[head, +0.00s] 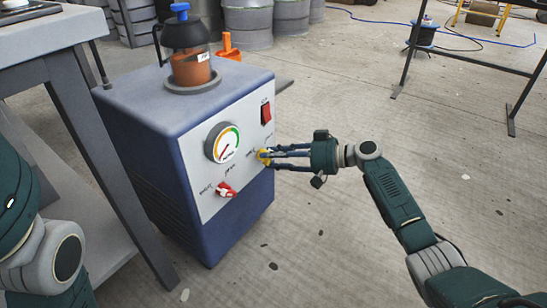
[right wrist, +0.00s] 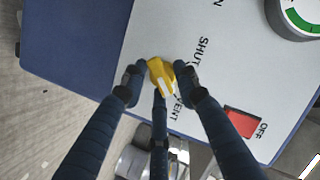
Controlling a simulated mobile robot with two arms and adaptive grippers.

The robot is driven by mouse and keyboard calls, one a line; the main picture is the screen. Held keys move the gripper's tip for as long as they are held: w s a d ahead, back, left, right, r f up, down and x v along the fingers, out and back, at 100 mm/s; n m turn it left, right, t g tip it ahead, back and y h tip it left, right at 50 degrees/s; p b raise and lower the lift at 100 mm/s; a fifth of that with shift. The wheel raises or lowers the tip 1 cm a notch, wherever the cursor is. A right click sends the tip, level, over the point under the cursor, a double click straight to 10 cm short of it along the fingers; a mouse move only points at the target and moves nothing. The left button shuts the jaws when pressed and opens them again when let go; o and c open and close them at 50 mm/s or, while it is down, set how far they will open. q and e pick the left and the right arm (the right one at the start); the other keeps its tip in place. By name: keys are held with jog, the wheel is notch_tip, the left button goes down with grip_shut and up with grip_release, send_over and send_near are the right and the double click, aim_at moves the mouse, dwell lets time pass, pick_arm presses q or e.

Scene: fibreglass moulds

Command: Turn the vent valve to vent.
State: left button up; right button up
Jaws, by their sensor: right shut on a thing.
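The vent valve is a yellow knob (head: 262,155) on the white front panel of a blue pump unit (head: 190,108). My right gripper (head: 268,156) reaches it from the right, with its fingers closed around it. In the right wrist view the yellow knob (right wrist: 159,75) sits between the fingertips (right wrist: 160,86). The white mark on the knob lies toward the word VENT, with the word SHUT farther up and to the right. One finger covers part of the lettering. My left arm shows at the left edge of the head view, but its gripper is out of view.
The panel also bears a gauge (head: 223,143), a red-and-white knob (head: 226,190) below it and a red switch (head: 266,113). A jar with a blue cap (head: 190,62) stands on top. A grey table (head: 52,50) is close at left. The floor at right is mostly clear.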

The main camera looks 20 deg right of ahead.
jog(key=shift+w+d+f, duration=0.1)
jog(key=shift+d+f, duration=0.1)
jog(key=shift+d, duration=0.05)
jog(key=o, duration=0.9)
jog(key=shift+a, duration=0.1)
jog(key=v, duration=1.2)
jog(key=shift+a+f, duration=0.1)
jog(key=shift+f, duration=0.05)
